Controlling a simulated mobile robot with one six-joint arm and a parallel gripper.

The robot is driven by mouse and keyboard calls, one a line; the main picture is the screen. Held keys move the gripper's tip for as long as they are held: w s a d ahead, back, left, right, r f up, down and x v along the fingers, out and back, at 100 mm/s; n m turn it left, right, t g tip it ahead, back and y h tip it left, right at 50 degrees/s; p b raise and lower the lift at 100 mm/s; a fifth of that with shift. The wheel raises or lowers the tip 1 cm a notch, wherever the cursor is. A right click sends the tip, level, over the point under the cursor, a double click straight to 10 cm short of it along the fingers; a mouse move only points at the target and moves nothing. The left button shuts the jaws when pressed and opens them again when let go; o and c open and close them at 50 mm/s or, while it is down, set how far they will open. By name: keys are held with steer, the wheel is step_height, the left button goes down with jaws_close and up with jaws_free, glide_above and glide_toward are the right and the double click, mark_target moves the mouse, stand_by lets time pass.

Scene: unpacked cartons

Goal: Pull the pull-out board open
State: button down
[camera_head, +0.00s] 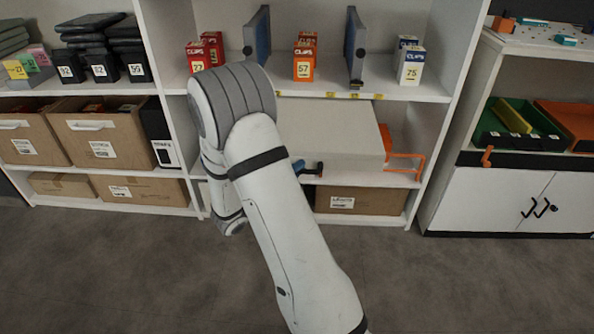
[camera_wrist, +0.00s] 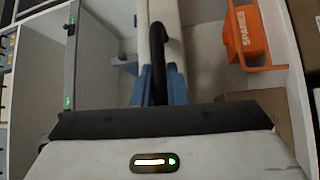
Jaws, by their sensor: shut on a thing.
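The pull-out board (camera_head: 330,125) is a pale, flat slab in the middle shelf bay, below the upper shelf. Its left part is hidden behind my arm. A dark handle (camera_head: 318,168) sits on its front edge, and it also shows as a black bar in the wrist view (camera_wrist: 158,62). My gripper (camera_head: 300,167) is at this handle, mostly hidden by my arm. In the wrist view its two blue fingers (camera_wrist: 156,94) are shut on the black bar, one on each side. I cannot tell how far the board stands out from the shelf.
An orange holder (camera_head: 403,160) is right of the board; it reads SPARES in the wrist view (camera_wrist: 246,35). A cardboard box (camera_head: 360,201) lies below. Small numbered boxes (camera_head: 304,62) and blue-grey dividers (camera_head: 355,45) stand above. The floor (camera_head: 160,270) in front is clear.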

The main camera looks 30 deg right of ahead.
steer(key=c, duration=1.7)
jaws_free()
steer(key=shift+w, duration=0.15)
steer(key=shift+o, duration=1.2)
steer(key=p+v, duration=0.1)
steer(key=v, duration=0.6)
steer(key=shift+a+p, duration=0.3)
steer(key=shift+a, duration=0.05)
